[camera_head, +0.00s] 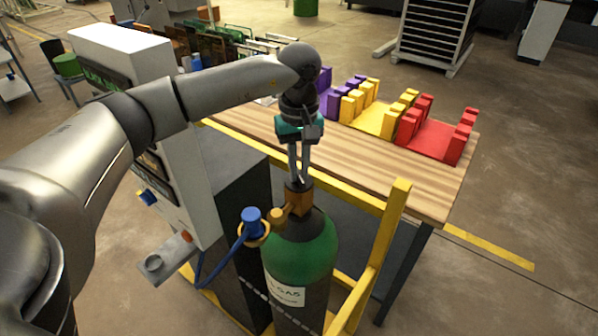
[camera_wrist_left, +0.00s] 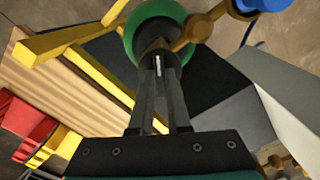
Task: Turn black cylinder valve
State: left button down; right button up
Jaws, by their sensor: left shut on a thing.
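A green and black gas cylinder (camera_head: 301,250) stands upright with a white label. Its black valve (camera_head: 296,187) sits on top, above a brass-coloured fitting (camera_head: 299,203). My left gripper (camera_head: 298,178) comes down from above and is shut on the valve. In the left wrist view, the gripper's fingertips (camera_wrist_left: 158,60) close on the dark valve (camera_wrist_left: 155,42), with the green cylinder shoulder (camera_wrist_left: 168,12) behind it. The fingers hide part of the valve. My right gripper is not in view.
A yellow frame (camera_head: 372,262) surrounds the cylinder's right side. A blue-capped regulator (camera_head: 252,216) with a blue hose is left of it. A wooden table (camera_head: 350,158) with red, yellow and purple holders stands behind. A white machine (camera_head: 178,185) is at the left.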

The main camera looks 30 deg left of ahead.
aim_at(299, 174)
pick_arm(q)
jog(key=shift+m, duration=0.9)
jog(key=shift+b, duration=0.3)
jog(key=c, duration=0.9)
grip_release()
notch_tip(299, 174, up, 15)
jog(key=shift+r+p, duration=0.2)
jog(key=shift+p, duration=0.1)
